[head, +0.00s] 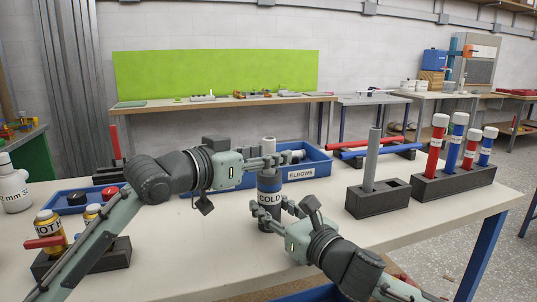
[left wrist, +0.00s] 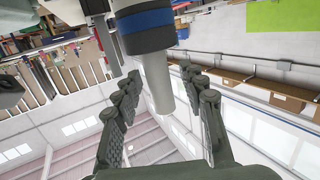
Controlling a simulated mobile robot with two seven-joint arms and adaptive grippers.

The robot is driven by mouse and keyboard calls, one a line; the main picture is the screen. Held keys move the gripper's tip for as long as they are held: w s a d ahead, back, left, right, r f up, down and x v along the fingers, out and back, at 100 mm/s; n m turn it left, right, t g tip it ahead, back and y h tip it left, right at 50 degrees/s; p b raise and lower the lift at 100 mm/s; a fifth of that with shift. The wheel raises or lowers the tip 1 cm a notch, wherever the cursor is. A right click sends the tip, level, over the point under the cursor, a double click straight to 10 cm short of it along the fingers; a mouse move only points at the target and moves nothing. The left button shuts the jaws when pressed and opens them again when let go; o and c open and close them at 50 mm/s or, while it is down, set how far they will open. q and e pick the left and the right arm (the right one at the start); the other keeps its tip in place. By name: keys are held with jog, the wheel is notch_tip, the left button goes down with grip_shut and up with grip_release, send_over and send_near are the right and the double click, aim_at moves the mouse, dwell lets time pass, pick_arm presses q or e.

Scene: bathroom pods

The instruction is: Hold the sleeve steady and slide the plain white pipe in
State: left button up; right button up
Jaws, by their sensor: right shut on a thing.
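The sleeve (head: 269,184) is a dark grey upright cylinder with a blue band and a white label reading COLD, standing over the table. My right gripper (head: 270,208) is shut on its lower part. The plain white pipe (head: 268,144) stands upright out of the sleeve's top; how deep it sits inside is hidden. My left gripper (head: 286,158) is at the pipe, just above the sleeve. In the left wrist view, the pipe (left wrist: 157,80) runs between its spread fingers (left wrist: 160,105) with gaps on both sides. The sleeve's blue-banded end (left wrist: 147,24) shows there too.
A blue ELBOWS tray (head: 318,168) stands close behind the sleeve. To the right are a dark block (head: 377,202) with a grey upright pipe and a rack (head: 452,186) of red and blue capped pipes. The table's right front is clear.

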pick_arm(q)
jog(key=v, duration=1.2)
dwell(0.7)
pick_arm(e)
jog(key=o, duration=1.4)
jog(key=shift+c, duration=0.2)
jog(key=v, duration=1.2)
